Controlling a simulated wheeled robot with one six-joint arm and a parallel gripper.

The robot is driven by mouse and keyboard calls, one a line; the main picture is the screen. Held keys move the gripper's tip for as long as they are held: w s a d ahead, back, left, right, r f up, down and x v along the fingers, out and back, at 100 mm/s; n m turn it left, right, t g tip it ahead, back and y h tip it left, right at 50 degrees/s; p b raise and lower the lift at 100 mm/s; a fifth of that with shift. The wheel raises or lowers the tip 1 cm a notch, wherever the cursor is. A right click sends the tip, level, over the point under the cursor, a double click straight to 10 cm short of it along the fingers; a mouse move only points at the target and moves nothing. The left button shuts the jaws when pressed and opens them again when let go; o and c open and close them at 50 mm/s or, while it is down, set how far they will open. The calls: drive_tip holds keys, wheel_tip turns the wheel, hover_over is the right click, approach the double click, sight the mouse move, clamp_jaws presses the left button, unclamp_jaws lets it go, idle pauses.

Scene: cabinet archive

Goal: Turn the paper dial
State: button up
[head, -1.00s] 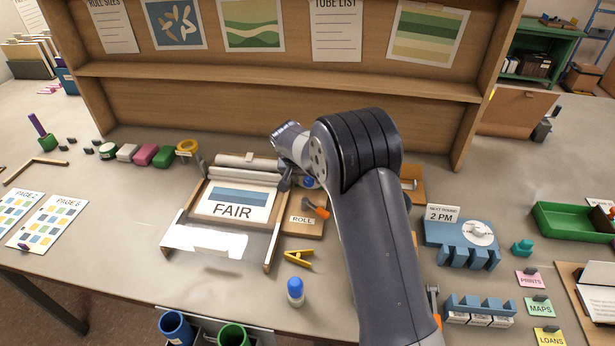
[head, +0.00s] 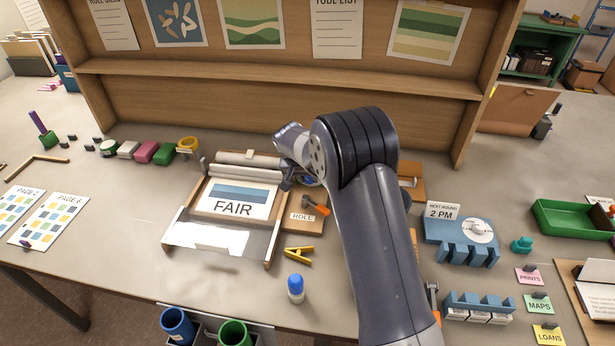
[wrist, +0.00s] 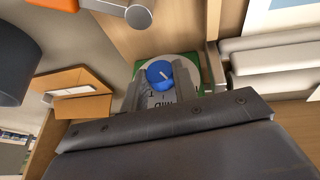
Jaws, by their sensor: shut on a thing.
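The paper dial shows in the wrist view as a round blue knob (wrist: 160,74) with a pale pointer mark. It sits on a pale disc with a green surround, and some lettering shows beside it, too partial to read. My gripper (wrist: 161,86) is shut on the knob, with one finger on each side. In the head view my gripper (head: 299,182) is at the right end of the roller machine (head: 192,222), mostly hidden by my arm, and only a little blue shows there.
A sheet marked FAIR (head: 236,201) lies on the machine. A ROLL block with an orange-headed tool (head: 315,207) is close to my gripper. A yellow clip (head: 299,254) and blue-capped bottle (head: 296,289) stand in front. A blue 2 PM holder (head: 455,240) is to the right.

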drive_tip(key=shift+w+a+f+h+b, duration=0.1)
drive_tip(key=shift+a+f+h+b, duration=0.2)
drive_tip(key=shift+h+b, duration=0.55)
drive_tip(key=shift+c, duration=0.2)
drive_tip(key=shift+n+g+h+b, duration=0.3)
drive_tip(key=shift+n+h+b, duration=0.1)
drive_tip(key=shift+h+b, duration=0.5)
drive_tip(key=shift+o, duration=0.2)
drive_tip(key=shift+r+h, duration=0.15)
drive_tip(key=shift+h, duration=0.3)
drive_tip(key=shift+c, duration=0.2)
drive_tip(key=o, duration=1)
drive_tip(key=shift+a, duration=0.1)
drive_tip(key=b+v, duration=0.2)
drive_tip(key=v, duration=0.9)
